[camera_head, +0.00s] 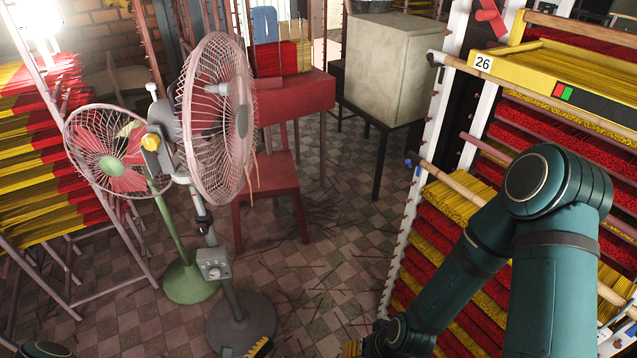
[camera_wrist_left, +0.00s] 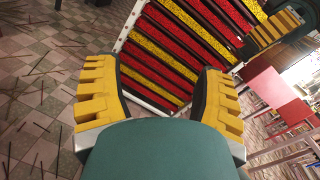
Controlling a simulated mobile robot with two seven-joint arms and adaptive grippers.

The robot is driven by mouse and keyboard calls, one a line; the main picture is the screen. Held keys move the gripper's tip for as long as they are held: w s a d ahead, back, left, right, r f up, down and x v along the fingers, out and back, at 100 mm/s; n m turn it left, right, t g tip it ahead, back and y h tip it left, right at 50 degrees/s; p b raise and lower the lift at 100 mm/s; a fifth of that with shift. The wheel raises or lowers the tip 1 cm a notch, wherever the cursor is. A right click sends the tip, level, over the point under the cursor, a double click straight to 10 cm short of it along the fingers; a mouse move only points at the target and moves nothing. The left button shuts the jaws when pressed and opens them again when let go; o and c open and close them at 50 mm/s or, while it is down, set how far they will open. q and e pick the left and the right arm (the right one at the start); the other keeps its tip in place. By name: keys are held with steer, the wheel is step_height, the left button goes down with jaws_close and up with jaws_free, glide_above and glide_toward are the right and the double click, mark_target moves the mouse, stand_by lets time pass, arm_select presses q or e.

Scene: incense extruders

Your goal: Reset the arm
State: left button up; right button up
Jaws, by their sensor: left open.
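My left gripper (camera_wrist_left: 160,85) is open in the left wrist view, with its two yellow ridged fingers spread wide. Nothing is between them; beyond the gap lies a rack of red and yellow incense. My right arm comes in from the right in the head view, bent in front of the incense rack (camera_head: 455,205). Its gripper is mostly cut off at the bottom edge. Yellow finger parts, apparently of my right gripper (camera_wrist_left: 275,28), show at the top right of the wrist view. Whether these are open is unclear.
Two standing fans, one pink-caged (camera_head: 215,120) and one green (camera_head: 110,150), stand on the left. A red chair (camera_head: 268,185), red table (camera_head: 310,95) and pale box (camera_head: 385,65) are behind. A yellow tray marked 26 (camera_head: 545,75) tops the right rack.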

arm_select(q)
steer(key=s+d+r+m+g+y, duration=0.1)
steer(key=s+d+m+g+y, duration=0.25)
steer(key=s+m+g, duration=1)
steer(key=w+a+r+m+t+y, duration=0.1)
steer(key=w+r+m+t+y, duration=0.1)
steer(key=w+m, duration=0.3)
steer(key=w+a+r+m+t+y, duration=0.2)
steer(key=w+r+m+y, duration=0.2)
steer(key=m, duration=0.7)
steer(key=shift+w+r+y, duration=0.25)
steer(key=shift+w+y, duration=0.1)
steer(key=shift+w, duration=0.1)
